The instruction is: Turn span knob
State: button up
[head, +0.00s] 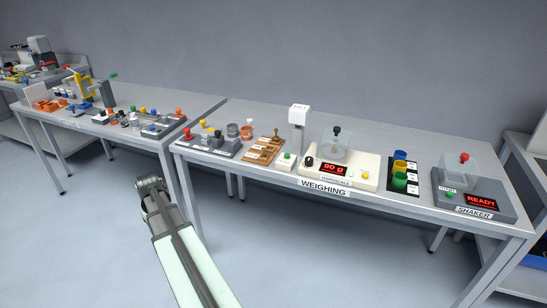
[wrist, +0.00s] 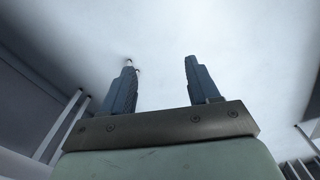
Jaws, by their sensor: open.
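A cream weighing scale (head: 340,172) stands on the right table behind the WEIGHING label, its red display reading about 90.0. A small black knob (head: 309,161) sits at the scale's left end; it is likely the span knob, but its lettering is too small to read. A clear box (head: 336,148) with a dark knob on its lid stands on the scale. My gripper (wrist: 160,72) shows in the wrist view with its two fingers apart and nothing between them.
A white post-like device (head: 298,115) stands behind the scale's left end. A green-button box (head: 286,161) is just left of the scale. Coloured cups (head: 399,172) and the shaker (head: 473,195) are to its right. Floor in front of the tables is clear.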

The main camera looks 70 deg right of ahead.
jog(key=s+d+r+m, duration=0.1)
jog(key=s+d+r, duration=0.3)
jog(key=d, duration=0.4)
jog(key=s+d+r+m, duration=0.1)
jog(key=s+d+r, duration=0.25)
jog(key=d, duration=0.45)
jog(key=m, duration=0.3)
send_near(310, 159)
notch_tip(310, 159, down, 10)
jog(key=shift+d+r, duration=0.1)
jog(key=shift+r, duration=0.15)
jog(key=shift+c, duration=0.3)
jog(key=c, duration=1)
